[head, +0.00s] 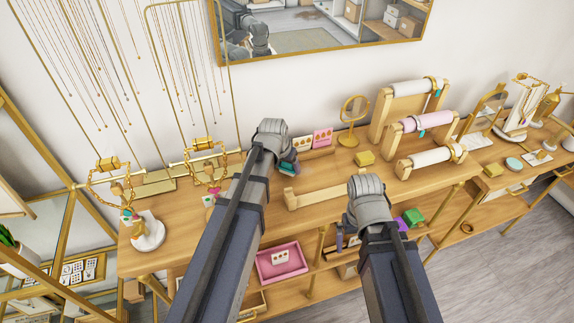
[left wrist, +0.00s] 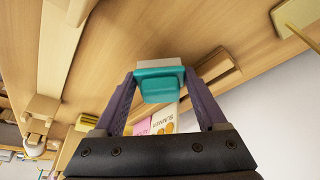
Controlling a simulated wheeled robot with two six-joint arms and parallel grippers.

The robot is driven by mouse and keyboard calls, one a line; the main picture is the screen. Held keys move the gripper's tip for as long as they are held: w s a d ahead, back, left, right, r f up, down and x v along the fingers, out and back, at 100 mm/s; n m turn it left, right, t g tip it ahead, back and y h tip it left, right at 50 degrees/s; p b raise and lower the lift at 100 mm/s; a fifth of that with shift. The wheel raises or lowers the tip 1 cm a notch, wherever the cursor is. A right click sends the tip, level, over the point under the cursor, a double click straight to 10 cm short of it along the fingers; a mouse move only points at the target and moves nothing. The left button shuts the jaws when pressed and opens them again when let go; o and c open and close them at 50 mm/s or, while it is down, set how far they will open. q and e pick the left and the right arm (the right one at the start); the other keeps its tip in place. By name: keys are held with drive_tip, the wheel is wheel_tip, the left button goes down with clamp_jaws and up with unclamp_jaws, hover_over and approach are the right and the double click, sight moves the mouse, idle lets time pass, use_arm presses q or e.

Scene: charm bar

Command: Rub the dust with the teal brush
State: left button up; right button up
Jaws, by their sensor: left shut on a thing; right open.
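My left gripper (head: 286,165) is over the wooden table, left of its middle. In the left wrist view, its two purple fingers (left wrist: 160,80) are shut on the sides of the teal brush (left wrist: 158,88). The brush has a pale cream block (left wrist: 158,64) on its far side, facing the wood. I cannot tell whether it touches the wood. In the head view only a little teal (head: 288,168) of the brush shows beside the gripper. My right gripper (head: 368,232) is open over the table's front edge, mostly hidden by its own wrist. I cannot make out any dust.
The wooden table (head: 270,222) has earring cards (head: 322,138), a round gold mirror (head: 353,120) and a yellow box (head: 364,158) behind the grippers. A pink tray (head: 281,262) is on the lower shelf.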

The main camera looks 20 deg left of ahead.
use_arm(q)
drive_tip(key=shift+d+r+p, duration=0.25)
drive_tip(key=shift+r+p, duration=0.1)
drive_tip(key=shift+r, duration=0.4)
drive_tip(key=shift+r+p, duration=0.35)
drive_tip(key=shift+r, duration=0.05)
drive_tip(key=shift+a+r+p, duration=0.15)
drive_tip(key=shift+r+p, duration=0.6)
drive_tip(key=shift+r, duration=0.05)
wheel_tip(320, 180, up, 2)
drive_tip(key=shift+r+p, duration=0.1)
drive_tip(key=shift+p, duration=0.95)
drive_tip(key=shift+r, duration=0.1)
